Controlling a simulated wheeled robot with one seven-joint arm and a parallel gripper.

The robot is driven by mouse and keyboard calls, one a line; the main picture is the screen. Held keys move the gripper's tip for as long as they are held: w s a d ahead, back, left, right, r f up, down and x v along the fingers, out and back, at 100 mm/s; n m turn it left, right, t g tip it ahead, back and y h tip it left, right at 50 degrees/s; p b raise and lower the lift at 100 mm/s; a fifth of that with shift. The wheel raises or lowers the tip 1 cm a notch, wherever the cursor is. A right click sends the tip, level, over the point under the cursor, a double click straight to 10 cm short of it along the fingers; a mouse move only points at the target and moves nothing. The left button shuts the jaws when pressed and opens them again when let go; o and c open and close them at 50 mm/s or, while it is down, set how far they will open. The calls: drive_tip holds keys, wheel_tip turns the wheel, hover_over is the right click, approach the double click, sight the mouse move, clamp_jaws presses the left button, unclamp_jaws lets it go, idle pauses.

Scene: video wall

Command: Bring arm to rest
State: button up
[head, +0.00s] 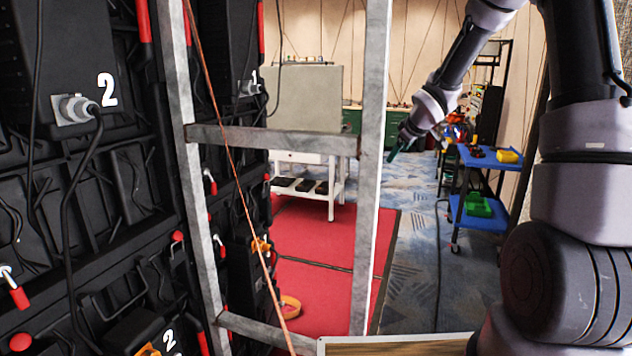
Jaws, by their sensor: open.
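My arm comes in from the right side of the head view and reaches up out of the top edge, then down again toward the middle. My gripper (397,147) is small in the picture, at the lower end of the grey and black wrist, pointing down and left. It is open, and I see nothing held in it. It hangs in the air just right of a metal frame post, apart from the blue cart.
A metal ladder-like frame (372,190) stands close in front. Black video wall panels (75,190) with cables fill the left. A blue cart (483,159) with tools stands at right, a white table (308,165) behind. Red carpet (318,240) and patterned floor are mostly clear.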

drive_tip(key=s+d+r+m+h, duration=0.2)
drive_tip(key=s+d+r+m, duration=0.15)
drive_tip(key=s+r, duration=0.65)
drive_tip(key=s+a+r+m+y, duration=0.1)
drive_tip(key=s+m, duration=0.2)
drive_tip(key=s, duration=0.6)
drive_tip(key=s+a+r+m+g+y, duration=0.1)
drive_tip(key=s+a+r+m, duration=0.1)
drive_tip(key=s, duration=0.7)
drive_tip(key=s+a+r+m, duration=0.1)
drive_tip(key=s+m, duration=0.3)
drive_tip(key=s, duration=0.5)
drive_tip(key=shift+s+a+r+g+y, duration=0.2)
drive_tip(key=shift+r+g+y, duration=0.2)
drive_tip(key=shift+r, duration=0.35)
drive_tip(key=shift+d, duration=0.1)
